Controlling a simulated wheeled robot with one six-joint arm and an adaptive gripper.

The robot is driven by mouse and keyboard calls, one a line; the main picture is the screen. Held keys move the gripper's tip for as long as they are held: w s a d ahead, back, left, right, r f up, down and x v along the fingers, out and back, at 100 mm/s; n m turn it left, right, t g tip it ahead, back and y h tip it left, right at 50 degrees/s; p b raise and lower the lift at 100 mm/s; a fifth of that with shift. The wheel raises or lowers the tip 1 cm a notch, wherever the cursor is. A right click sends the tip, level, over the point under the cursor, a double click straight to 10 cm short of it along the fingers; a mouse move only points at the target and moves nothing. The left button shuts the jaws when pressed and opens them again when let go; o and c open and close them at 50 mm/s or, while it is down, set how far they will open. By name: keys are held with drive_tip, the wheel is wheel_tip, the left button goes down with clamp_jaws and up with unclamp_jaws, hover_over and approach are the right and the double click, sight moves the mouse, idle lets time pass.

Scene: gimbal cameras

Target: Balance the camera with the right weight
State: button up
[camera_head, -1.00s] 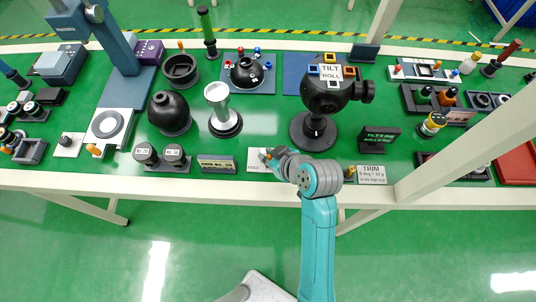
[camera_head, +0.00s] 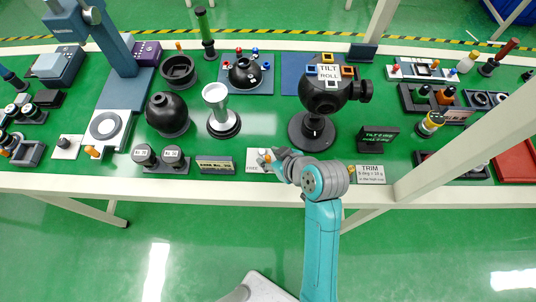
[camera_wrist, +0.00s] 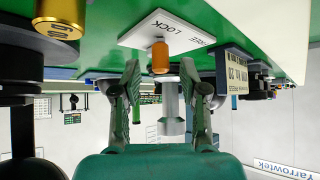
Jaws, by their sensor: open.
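The gimbal camera (camera_head: 324,97) is a black ball on a round stand, with coloured square cups around a "TILT ROLL" label (camera_head: 329,73). A dark display (camera_head: 378,139) beside it shows green tilt and roll text, too small to read surely. A white FREE/LOCK plate (camera_wrist: 177,35) carries an orange-tipped lever (camera_wrist: 160,58). My gripper (camera_wrist: 161,68) is open, its fingers on either side of the lever's tip, with no clear contact; it also shows at the bench's front edge in the head view (camera_head: 270,158). A gold weight (camera_wrist: 60,17) is near the gripper in the wrist view.
A TRIM card (camera_head: 370,174) lies right of my arm. Two black pots (camera_head: 160,158) and a dark label block (camera_head: 215,166) stand to the left. A slanted white post (camera_head: 450,150) crosses the right side. Many other fixtures crowd the green bench.

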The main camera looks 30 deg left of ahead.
drive_tip(key=v, duration=1)
drive_tip(key=shift+s+d, duration=0.1)
drive_tip(key=s+d+f+m+t+h, duration=0.1)
drive_tip(key=s+d+f+m+t, duration=0.1)
drive_tip(key=d+f+m+t, duration=0.3)
drive_tip(key=s+d+f+m+h, duration=0.2)
drive_tip(key=d, duration=0.6)
drive_tip(key=s+d+f+m+t+h, duration=0.1)
drive_tip(key=s+d+f+m+t, duration=0.25)
drive_tip(key=d, duration=0.25)
drive_tip(key=s+d+r+m+t+h, duration=0.2)
drive_tip(key=s+d+r, duration=0.2)
drive_tip(key=s, duration=0.4)
drive_tip(key=s+d+r+m+t+h, duration=0.2)
drive_tip(key=s+d+r, duration=0.2)
drive_tip(key=s+d, duration=0.2)
drive_tip(key=shift+s+d+r+h, duration=0.25)
drive_tip(key=shift+s+d+h, duration=0.05)
drive_tip(key=shift+s, duration=0.65)
